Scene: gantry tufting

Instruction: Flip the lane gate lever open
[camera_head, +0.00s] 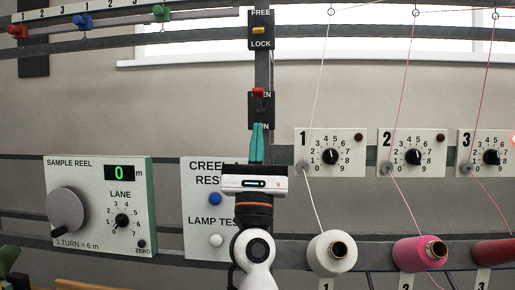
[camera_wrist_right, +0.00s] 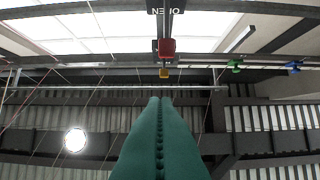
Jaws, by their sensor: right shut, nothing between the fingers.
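The lane gate lever is a red handle (camera_head: 258,92) on a small black plate (camera_head: 252,108) on the dark upright post. It sits at the upper part of the plate, partly over the label ending in "EN". It also shows as a red block (camera_wrist_right: 166,46) in the right wrist view, beyond my fingers. My right gripper (camera_head: 257,127) is shut and empty, its teal fingers pointing up just below the red handle. They cover part of the plate's lower label, and a small gap shows between tips and handle. The fingers also fill the lower middle of the right wrist view (camera_wrist_right: 159,100). My left gripper is not seen.
A FREE/LOCK plate with a yellow lever (camera_head: 258,31) is above. A sample reel panel (camera_head: 90,235) and a creel panel (camera_head: 197,230) with blue and white buttons stand left. Numbered dial plates (camera_head: 345,146) and yarn cones (camera_head: 320,252) with taut threads stand right.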

